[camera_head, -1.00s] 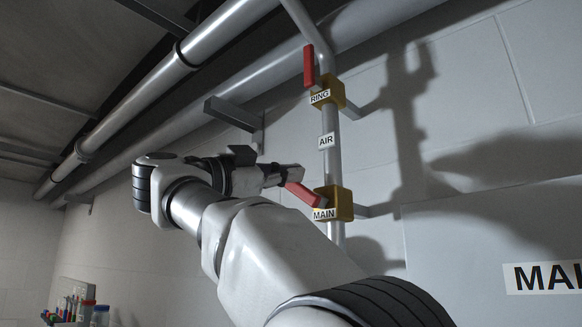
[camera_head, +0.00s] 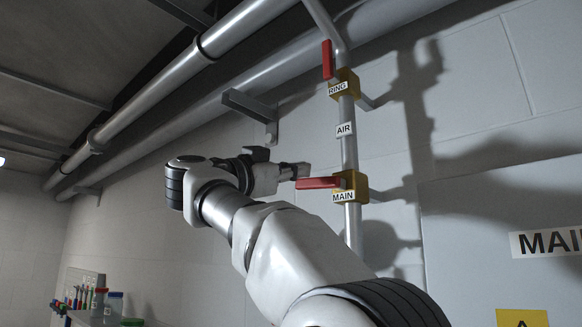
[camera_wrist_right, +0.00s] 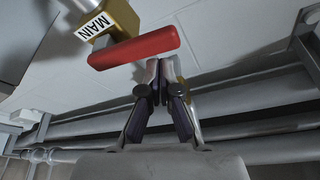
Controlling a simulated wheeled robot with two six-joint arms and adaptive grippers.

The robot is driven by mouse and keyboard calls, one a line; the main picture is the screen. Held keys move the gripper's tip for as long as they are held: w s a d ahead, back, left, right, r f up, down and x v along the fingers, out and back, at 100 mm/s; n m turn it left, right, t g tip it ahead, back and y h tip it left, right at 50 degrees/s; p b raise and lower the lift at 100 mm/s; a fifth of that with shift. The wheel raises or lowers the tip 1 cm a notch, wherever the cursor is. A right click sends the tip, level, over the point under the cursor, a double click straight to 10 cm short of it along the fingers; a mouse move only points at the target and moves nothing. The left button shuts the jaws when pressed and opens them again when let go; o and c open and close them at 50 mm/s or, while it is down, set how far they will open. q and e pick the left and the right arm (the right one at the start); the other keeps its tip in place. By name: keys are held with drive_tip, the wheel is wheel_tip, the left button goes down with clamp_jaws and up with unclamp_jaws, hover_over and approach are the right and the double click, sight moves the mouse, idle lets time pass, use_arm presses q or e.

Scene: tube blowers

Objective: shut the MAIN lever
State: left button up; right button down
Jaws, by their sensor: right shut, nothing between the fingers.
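The MAIN valve is a yellow block (camera_head: 350,186) low on the vertical grey pipe, with a white MAIN label (camera_head: 343,197). Its red lever (camera_head: 318,183) points left, about square across the pipe. My right gripper (camera_head: 303,171) is shut and empty, with its fingertips just above the lever's free end. In the right wrist view, the shut fingertips (camera_wrist_right: 158,66) are right at the long side of the red lever (camera_wrist_right: 134,48), touching or very nearly so. The yellow MAIN block (camera_wrist_right: 118,18) shows there too. My left gripper is not in view.
Above on the same pipe is the RING valve (camera_head: 345,84), its red lever (camera_head: 327,60) pointing up along the pipe. An AIR label (camera_head: 345,130) sits between. A wall bracket (camera_head: 250,108) juts out above my gripper. Shelf items (camera_head: 88,298) stand lower left.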

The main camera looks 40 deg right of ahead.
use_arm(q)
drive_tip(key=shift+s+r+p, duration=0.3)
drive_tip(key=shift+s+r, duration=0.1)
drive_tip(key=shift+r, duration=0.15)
use_arm(e)
drive_tip(key=shift+s+d+f, duration=0.25)
drive_tip(key=shift+s+f, duration=0.2)
drive_tip(key=shift+s, duration=0.1)
